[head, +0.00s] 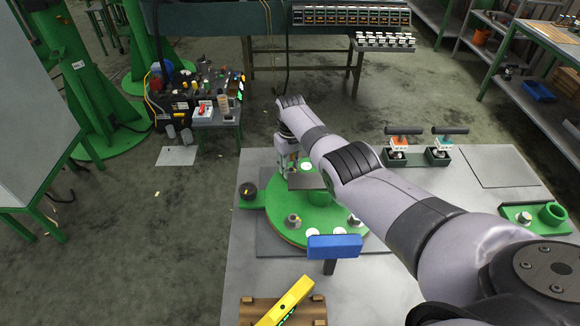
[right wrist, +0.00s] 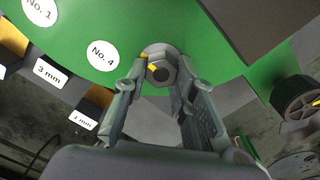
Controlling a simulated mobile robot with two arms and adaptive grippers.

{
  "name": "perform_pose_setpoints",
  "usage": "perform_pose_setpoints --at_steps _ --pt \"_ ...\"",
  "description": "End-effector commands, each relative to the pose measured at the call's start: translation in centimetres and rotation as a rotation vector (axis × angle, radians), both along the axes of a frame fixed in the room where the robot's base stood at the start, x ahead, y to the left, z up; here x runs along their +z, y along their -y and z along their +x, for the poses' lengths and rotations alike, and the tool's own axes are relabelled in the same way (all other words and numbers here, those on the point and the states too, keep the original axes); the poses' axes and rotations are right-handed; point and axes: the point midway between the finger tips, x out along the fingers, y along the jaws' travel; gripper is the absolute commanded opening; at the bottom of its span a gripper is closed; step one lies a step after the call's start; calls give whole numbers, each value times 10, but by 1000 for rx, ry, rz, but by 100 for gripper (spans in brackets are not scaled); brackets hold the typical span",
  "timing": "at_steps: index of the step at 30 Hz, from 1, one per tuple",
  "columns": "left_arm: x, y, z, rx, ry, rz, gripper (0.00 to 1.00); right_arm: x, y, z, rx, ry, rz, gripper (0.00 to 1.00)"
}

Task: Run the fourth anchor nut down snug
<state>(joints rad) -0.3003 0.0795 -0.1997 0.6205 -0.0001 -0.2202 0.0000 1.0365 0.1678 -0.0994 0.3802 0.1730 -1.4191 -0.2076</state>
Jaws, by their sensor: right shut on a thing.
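The fourth anchor nut (right wrist: 160,70) is a grey hex nut with a yellow mark, beside the "No. 4" label (right wrist: 103,54) on the green disc (right wrist: 150,22). My right gripper (right wrist: 160,78) is shut on this nut from above, one finger on each side. In the head view my right gripper (head: 287,166) is at the far left rim of the green disc (head: 268,213), and the nut cannot be made out there. Other nuts sit on the disc at the front (head: 293,220) and right (head: 355,221). The left gripper is not in view.
A black knob (head: 248,190) stands left of the disc. A blue-handled tool (head: 334,246) is at its front. A yellow level (head: 286,303) lies on a wooden block. Two T-handled tools (head: 403,131) (head: 449,130) stand behind my right arm. A green tray (head: 520,229) is at right.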

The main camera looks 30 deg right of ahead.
Motion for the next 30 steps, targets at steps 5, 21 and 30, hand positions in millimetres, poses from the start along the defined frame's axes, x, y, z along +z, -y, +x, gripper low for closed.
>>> perform_pose_setpoints --at_steps 5,21,30 --pt "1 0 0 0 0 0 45 2 1 1 -99 2 -2 0" --pt "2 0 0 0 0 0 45 2 1 1 -191 4 -1 0" --pt "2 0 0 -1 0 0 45 2 1 1 -189 4 -1 30"
